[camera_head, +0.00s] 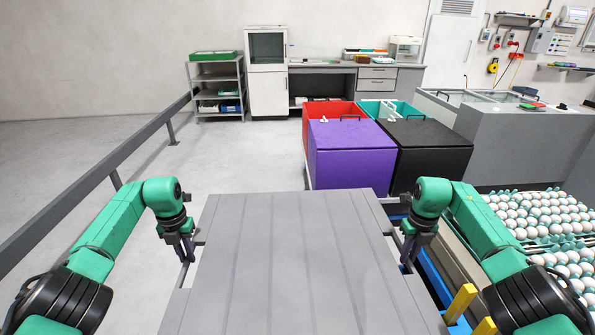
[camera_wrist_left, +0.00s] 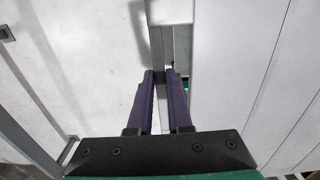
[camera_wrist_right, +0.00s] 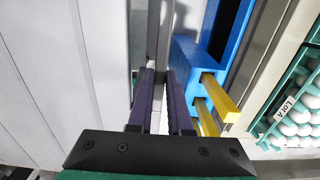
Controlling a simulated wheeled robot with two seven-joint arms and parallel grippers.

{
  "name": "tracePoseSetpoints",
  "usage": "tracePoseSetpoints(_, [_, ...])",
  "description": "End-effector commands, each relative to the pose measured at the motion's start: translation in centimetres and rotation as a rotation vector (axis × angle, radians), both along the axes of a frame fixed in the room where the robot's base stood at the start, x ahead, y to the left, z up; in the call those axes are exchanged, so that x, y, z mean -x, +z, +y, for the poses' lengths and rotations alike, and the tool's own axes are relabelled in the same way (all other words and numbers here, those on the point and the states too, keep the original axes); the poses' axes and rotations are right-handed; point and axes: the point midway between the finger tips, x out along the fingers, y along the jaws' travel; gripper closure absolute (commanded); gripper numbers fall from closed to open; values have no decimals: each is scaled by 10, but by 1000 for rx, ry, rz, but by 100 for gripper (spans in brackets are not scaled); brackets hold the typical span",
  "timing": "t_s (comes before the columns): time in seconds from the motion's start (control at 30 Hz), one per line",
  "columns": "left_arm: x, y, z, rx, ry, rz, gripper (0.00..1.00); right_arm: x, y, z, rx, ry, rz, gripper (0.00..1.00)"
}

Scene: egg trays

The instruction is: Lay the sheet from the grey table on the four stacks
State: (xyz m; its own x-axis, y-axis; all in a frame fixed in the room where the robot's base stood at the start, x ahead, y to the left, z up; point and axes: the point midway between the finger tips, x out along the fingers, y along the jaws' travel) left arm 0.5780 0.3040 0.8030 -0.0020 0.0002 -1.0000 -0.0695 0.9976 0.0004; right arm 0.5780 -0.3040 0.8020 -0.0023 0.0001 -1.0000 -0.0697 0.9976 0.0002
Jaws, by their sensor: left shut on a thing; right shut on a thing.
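The grey ribbed sheet (camera_head: 290,260) lies flat in front of me and runs out of the bottom of the head view. My left gripper (camera_head: 187,248) is shut on a grey strip at the sheet's left side; it shows in the left wrist view (camera_wrist_left: 165,75). My right gripper (camera_head: 408,248) is shut on a like strip at its right side, seen in the right wrist view (camera_wrist_right: 161,73). The sheet hides most of what is under it, and I cannot tell whether it rests on the table. Egg trays (camera_head: 540,212) full of white eggs stand at the right, partly behind my right arm.
A blue frame (camera_wrist_right: 190,60) with yellow posts (camera_wrist_right: 219,96) stands close to my right gripper. Purple (camera_head: 350,155) and black (camera_head: 428,152) bins stand beyond the sheet. A grey rail (camera_head: 95,175) runs along the left. The floor between rail and sheet is clear.

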Motion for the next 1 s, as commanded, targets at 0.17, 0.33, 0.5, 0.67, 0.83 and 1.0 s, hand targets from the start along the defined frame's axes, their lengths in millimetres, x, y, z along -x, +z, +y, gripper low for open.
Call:
tracePoseSetpoints(0.17, [1, 4, 1, 2, 2, -5, 100, 2, 4, -1, -1, -1, -4, 100])
tracePoseSetpoints(0.33, [8, 11, 2, 1, 3, -6, 100, 9, 10, -2, 0, -4, -6, 100])
tracePoseSetpoints(0.5, [19, 17, 1, -1, 0, -3, 100, 19, 17, -1, 2, 0, -3, 100])
tracePoseSetpoints(0.67, [29, 27, 2, 0, 2, -4, 100, 29, 27, -2, 1, -1, -4, 100])
tracePoseSetpoints(0.83, [43, 37, 2, -2, 1, -3, 100, 42, 38, -1, 2, -1, -3, 100])
tracePoseSetpoints(1.0, [57, 50, 1, -2, 1, -3, 100, 58, 50, -2, 3, -1, -2, 100])
